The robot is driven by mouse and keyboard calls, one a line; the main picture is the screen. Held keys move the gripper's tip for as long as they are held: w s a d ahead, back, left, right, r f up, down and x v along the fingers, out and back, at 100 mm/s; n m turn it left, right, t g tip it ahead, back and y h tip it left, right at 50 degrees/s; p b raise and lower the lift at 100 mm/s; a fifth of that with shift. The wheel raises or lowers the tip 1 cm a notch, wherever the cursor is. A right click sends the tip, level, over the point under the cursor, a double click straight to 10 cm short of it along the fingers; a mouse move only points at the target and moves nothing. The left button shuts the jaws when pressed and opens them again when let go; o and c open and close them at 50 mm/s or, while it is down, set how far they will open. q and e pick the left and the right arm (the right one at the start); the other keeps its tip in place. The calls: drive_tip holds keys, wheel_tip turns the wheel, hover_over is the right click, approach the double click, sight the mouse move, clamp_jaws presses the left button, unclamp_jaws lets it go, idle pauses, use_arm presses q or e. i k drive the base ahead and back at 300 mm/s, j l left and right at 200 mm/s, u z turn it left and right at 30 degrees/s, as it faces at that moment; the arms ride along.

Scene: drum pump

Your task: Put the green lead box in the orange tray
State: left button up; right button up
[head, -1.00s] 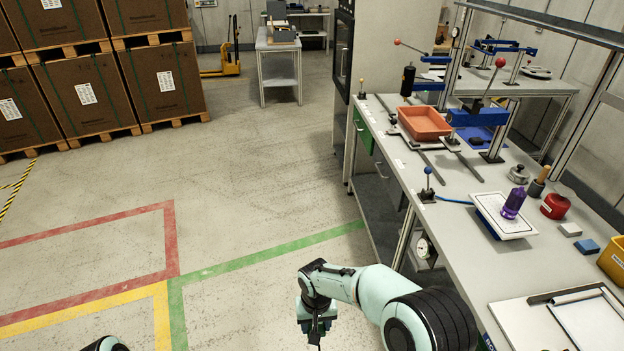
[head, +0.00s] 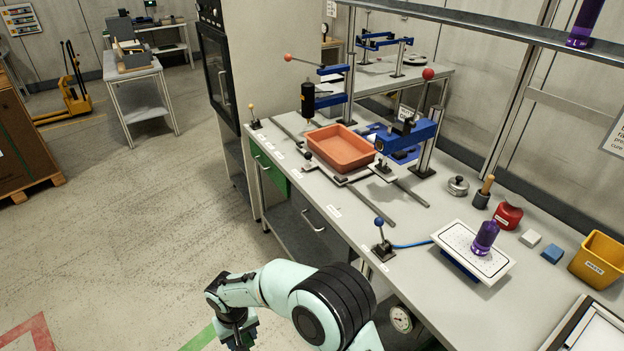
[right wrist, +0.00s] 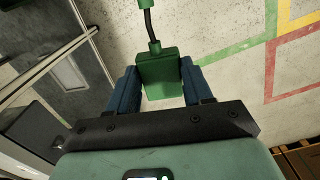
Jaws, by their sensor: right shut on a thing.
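The green lead box (right wrist: 159,74) is between the blue fingers of my right gripper (right wrist: 160,85) in the right wrist view. The gripper is shut on it, and a dark cord runs from its top end to another green piece (right wrist: 148,3). In the head view my right gripper (head: 238,340) hangs low beside the bench front, over the floor; the box is hard to make out there. The orange tray (head: 341,149) sits empty on the bench, between rails near the blue clamp stands. My left gripper is out of view.
A blue-knobbed lever (head: 380,240) stands near the bench's front edge. A purple bottle (head: 485,238) stands on a white plate (head: 457,232). A blue press arm (head: 408,135) stands close right of the tray. A yellow bin (head: 598,262) is at the right.

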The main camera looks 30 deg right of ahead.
sight(334, 150)
drive_tip(key=i+z, duration=0.15)
drive_tip(key=i, duration=0.5)
drive_tip(key=i+j+z, duration=0.15)
drive_tip(key=i, duration=0.55)
drive_tip(key=i+j+z, duration=0.15)
drive_tip(key=i+z, duration=0.35)
drive_tip(key=i+j+z, duration=0.3)
drive_tip(key=z, duration=0.2)
